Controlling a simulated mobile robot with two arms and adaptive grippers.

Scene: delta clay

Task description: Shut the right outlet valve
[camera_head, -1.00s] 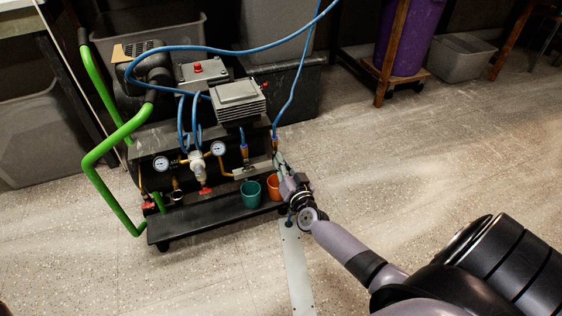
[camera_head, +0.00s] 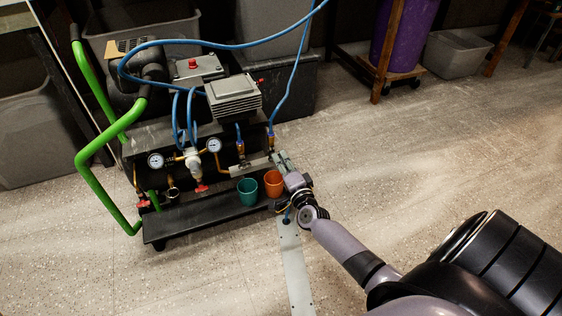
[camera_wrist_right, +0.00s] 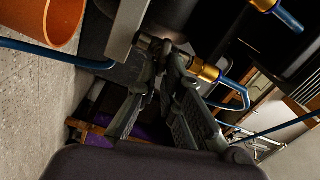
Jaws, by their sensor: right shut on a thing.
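The right outlet valve is at the right end of the compressor's outlet manifold (camera_head: 247,168), under the right blue hose with its brass fitting (camera_head: 270,140). My right gripper (camera_head: 277,156) reaches it from the front right. In the right wrist view the fingers of my right gripper (camera_wrist_right: 166,52) close around a small part beside the metal bar, below a brass fitting (camera_wrist_right: 207,73). The fingers hide most of the valve's handle, so its angle cannot be told. My left gripper is not in view.
A green cup (camera_head: 248,192) and an orange cup (camera_head: 273,184) stand on the black tray (camera_head: 190,222), close to my right gripper. The cart has a green handle (camera_head: 90,160). A grey floor strip (camera_head: 294,270) lies in front.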

